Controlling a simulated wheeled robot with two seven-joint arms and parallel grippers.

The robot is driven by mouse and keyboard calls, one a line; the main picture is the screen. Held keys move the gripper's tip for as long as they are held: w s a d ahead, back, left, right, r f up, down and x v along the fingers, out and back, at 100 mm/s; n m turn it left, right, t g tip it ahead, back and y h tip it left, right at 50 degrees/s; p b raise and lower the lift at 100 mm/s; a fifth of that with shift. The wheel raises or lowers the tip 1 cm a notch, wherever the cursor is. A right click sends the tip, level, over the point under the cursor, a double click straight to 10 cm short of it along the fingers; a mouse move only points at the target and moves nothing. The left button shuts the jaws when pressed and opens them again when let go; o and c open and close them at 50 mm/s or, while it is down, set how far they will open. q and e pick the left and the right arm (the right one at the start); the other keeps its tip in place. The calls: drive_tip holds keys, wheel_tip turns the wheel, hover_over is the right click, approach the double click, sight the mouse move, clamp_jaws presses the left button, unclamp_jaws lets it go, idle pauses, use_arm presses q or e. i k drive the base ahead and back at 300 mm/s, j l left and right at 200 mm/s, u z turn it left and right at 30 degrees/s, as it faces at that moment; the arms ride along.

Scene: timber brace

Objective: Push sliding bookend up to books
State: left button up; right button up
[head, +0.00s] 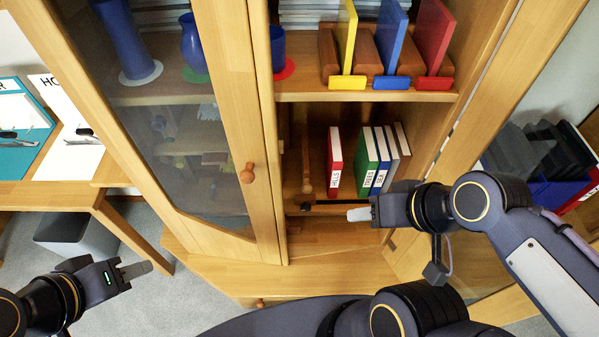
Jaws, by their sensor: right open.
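In the head view, several books stand upright on the cabinet's middle shelf: a red book (335,160), then a green book (366,160), a blue book (380,160) and paler ones to the right. A gap separates the red book from the green one. A narrow wooden upright (306,163), apparently the sliding bookend, stands left of the red book with a small gap between. My right gripper (358,214) is open in front of the shelf's lower edge, below the books, fingers pointing left.
The left glass door (248,173) is shut beside the open bay. The upper shelf (365,97) holds yellow, blue and red panels in wooden stands. A dark knob-like piece (305,207) sits at the shelf front. A table (60,190) stands at left.

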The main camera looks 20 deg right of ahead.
sight(306, 188)
drive_tip(key=k+l+z, duration=0.25)
drive_tip(key=k+l, duration=0.15)
drive_tip(key=k+l+z, duration=0.25)
drive_tip(key=k+l, duration=0.1)
drive_tip(key=l, duration=0.1)
